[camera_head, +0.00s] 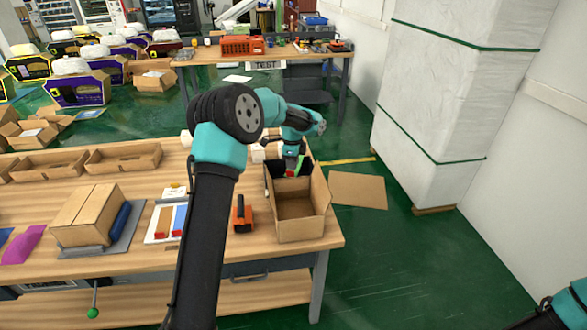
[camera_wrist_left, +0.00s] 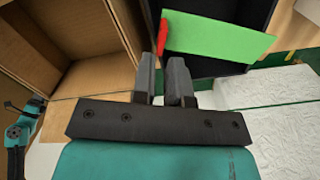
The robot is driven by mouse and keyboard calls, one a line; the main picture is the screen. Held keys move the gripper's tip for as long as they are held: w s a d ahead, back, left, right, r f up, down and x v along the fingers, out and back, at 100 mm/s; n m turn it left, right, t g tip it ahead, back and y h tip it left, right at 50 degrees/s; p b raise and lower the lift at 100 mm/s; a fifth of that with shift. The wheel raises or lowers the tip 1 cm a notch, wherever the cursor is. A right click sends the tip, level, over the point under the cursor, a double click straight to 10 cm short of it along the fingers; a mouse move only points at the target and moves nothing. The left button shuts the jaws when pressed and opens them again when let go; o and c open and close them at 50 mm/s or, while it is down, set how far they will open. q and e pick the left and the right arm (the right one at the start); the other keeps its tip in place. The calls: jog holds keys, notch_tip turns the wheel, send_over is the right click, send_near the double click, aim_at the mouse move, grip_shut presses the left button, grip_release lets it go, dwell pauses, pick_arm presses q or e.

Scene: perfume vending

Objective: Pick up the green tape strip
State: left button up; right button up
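The green tape strip (camera_wrist_left: 222,42) has a red end (camera_wrist_left: 162,36) and lies across the mouth of a black bin (camera_wrist_left: 245,12) in the left wrist view. It also shows as a small green piece (camera_head: 299,167) in the head view. My left gripper (camera_wrist_left: 162,60) has its fingers close together, with the red end between the fingertips; it appears shut on that end. In the head view this gripper (camera_head: 291,170) points down at the black bin's opening. My right gripper is out of view; only part of my right arm shows at the lower right.
An open cardboard box (camera_head: 300,225) stands in front of the black bin, near the table's right edge. An orange-and-black tool (camera_head: 242,214), a white tray (camera_head: 155,238) and a closed carton (camera_head: 88,214) are to the left. A cardboard sheet (camera_head: 358,191) lies beyond the table.

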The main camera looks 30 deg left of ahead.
aim_at(293, 172)
pick_arm(q)
notch_tip(293, 172, down, 4)
jog(key=shift+f, duration=0.2)
dwell(0.4)
grip_shut()
jog(key=shift+r, duration=1.7)
jog(key=shift+s+d+r, duration=0.1)
jog(key=shift+s, duration=0.15)
jog(key=s+d+r, duration=0.1)
jog(key=s+d, duration=0.7)
jog(key=s, duration=0.5)
jog(key=shift+s+r, duration=0.15)
jog(key=shift+r, duration=0.05)
